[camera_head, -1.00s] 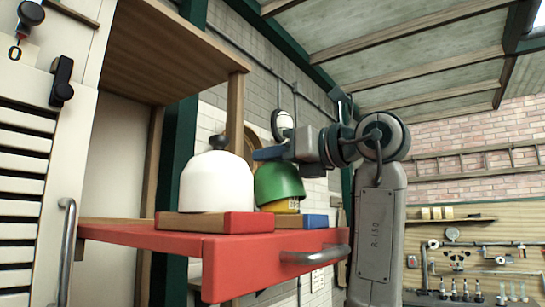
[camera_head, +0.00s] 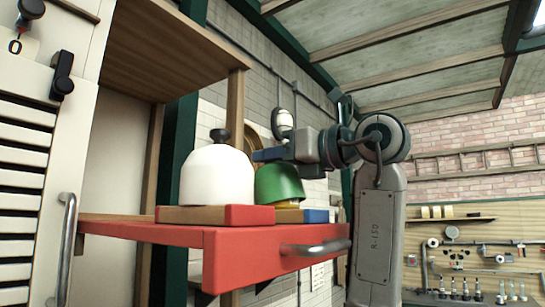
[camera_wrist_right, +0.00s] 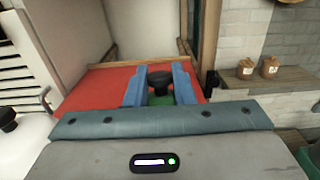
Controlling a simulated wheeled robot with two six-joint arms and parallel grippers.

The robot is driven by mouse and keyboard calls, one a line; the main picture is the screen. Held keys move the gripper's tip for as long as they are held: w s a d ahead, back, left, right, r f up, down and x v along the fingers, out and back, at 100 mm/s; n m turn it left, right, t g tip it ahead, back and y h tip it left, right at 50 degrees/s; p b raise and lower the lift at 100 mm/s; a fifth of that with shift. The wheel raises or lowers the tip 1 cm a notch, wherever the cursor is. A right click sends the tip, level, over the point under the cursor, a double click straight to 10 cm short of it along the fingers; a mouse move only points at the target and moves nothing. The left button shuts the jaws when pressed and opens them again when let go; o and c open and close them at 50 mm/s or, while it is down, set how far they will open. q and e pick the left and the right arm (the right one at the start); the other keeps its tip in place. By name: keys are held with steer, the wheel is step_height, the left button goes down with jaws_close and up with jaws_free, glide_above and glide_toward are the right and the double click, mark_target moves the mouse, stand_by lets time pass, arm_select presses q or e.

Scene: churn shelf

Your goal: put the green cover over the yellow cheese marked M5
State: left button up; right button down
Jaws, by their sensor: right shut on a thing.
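The green cover (camera_head: 279,183) hangs from my right gripper (camera_head: 260,155) above the red shelf, behind and right of a white cover (camera_head: 217,177). In the right wrist view my right gripper (camera_wrist_right: 160,84) has its blue fingers shut around the cover's black knob (camera_wrist_right: 160,77), with a bit of green below. A yellow cheese (camera_head: 288,205) shows as a thin strip under the green cover's lower edge, on a board with a blue end (camera_head: 315,216). The cheese's mark cannot be read. My left gripper is not in view.
The white cover with its black knob stands on a board with a red end (camera_head: 249,215), close on the left. The red shelf (camera_head: 240,245) has a metal handle (camera_head: 315,247) in front. A wooden post (camera_head: 235,110) rises behind the covers.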

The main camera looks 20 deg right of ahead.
steer(key=c, duration=1.1)
jaws_free()
steer(key=shift+c, duration=0.2)
steer(key=shift+s+d+f+b, duration=0.1)
steer(key=shift+s+d+b, duration=0.15)
steer(key=shift+s+b, duration=0.05)
steer(key=b+v, duration=0.4)
steer(key=v, duration=0.6)
